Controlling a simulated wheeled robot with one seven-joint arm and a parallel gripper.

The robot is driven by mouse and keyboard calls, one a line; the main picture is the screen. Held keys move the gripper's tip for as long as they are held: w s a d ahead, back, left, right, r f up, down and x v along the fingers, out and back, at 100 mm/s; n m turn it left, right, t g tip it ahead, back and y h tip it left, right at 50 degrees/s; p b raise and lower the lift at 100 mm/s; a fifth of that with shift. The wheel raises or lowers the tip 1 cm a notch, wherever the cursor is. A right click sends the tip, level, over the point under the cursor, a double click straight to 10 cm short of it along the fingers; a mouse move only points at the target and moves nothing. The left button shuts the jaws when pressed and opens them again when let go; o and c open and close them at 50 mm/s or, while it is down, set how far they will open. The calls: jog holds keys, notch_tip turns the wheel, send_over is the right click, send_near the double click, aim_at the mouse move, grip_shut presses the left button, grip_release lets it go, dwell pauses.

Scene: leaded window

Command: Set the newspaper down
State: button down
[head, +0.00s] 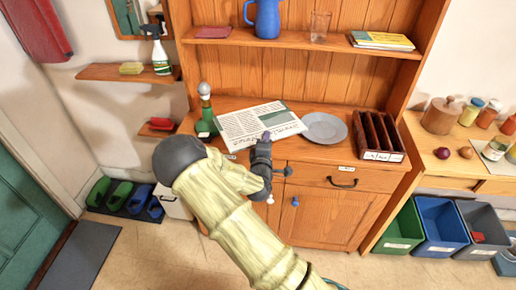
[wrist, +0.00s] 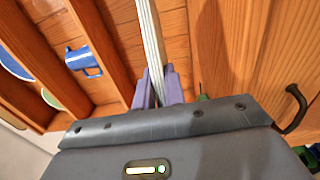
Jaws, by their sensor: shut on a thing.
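The newspaper (head: 245,125) is a flat white sheet with print and a green picture block, over the counter of the wooden dresser (head: 237,101). My gripper (head: 266,137) is shut on its near edge. In the wrist view the newspaper (wrist: 151,40) shows edge-on as a thin pale stack between the purple fingertips of my gripper (wrist: 158,88). I cannot tell whether the newspaper touches the counter. My gripper and arm hide part of the drawer fronts below.
A green bottle (head: 206,112) stands close at the newspaper's left. A grey plate (head: 324,128) lies close at its right, then a dark slotted rack (head: 377,135). A blue jug (head: 264,18) and a glass (head: 320,26) stand on the shelf above.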

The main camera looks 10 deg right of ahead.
jog(key=shift+s+r, duration=0.1)
jog(key=shift+r, duration=0.05)
notch_tip(320, 180, down, 6)
jog(key=shift+f+p, duration=0.2)
jog(key=shift+p, duration=0.1)
notch_tip(320, 180, down, 4)
jog(key=shift+r, duration=0.15)
dwell(0.4)
jog(key=c, duration=1.9)
grip_release()
jog(key=shift+f, duration=0.25)
jog(key=o, duration=0.4)
